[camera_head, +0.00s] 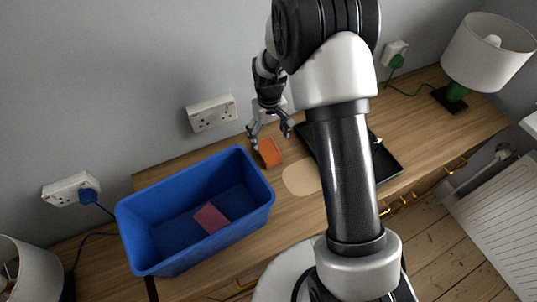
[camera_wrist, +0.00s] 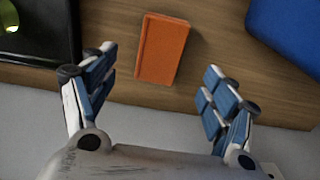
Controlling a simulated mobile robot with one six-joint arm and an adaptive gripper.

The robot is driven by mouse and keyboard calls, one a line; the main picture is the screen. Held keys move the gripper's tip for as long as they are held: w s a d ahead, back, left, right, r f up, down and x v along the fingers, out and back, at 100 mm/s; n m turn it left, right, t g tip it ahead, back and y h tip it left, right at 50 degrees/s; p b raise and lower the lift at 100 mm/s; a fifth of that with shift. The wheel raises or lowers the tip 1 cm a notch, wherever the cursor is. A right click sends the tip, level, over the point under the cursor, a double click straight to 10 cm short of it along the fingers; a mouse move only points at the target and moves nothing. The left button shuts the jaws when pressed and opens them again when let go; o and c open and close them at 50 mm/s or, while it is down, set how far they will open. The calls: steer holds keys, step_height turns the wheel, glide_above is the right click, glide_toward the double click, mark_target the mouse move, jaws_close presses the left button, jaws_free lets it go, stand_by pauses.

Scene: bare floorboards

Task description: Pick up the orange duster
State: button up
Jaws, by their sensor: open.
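The orange duster (camera_head: 270,152) is a small rectangular block lying on the wooden dresser top, just right of the blue bin. In the wrist view the orange duster (camera_wrist: 162,49) lies flat, ahead of and between the spread fingers. My gripper (camera_head: 270,133) is open and empty, near the wall side of the duster. In the wrist view my gripper (camera_wrist: 160,85) has one finger on each side, and neither appears to touch the duster. Its exact height above the top is hard to tell.
A blue bin (camera_head: 258,213) holding a pinkish block (camera_head: 211,218) stands left of the duster. A black tray (camera_head: 388,161) lies to the right, partly behind my arm. A beige oval mat (camera_head: 300,179) is in front. A lamp (camera_head: 487,52) stands far right. Wall sockets (camera_head: 212,113) are behind.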

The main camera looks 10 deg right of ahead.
mark_target(269, 150)
step_height(269, 150, down, 8)
steer(key=b, duration=0.2)
steer(key=shift+w+a+r+b, duration=0.1)
steer(key=shift+w+r+b, duration=0.1)
steer(key=shift+b, duration=0.15)
steer(key=shift+s+r, duration=0.1)
steer(key=c, duration=1.1)
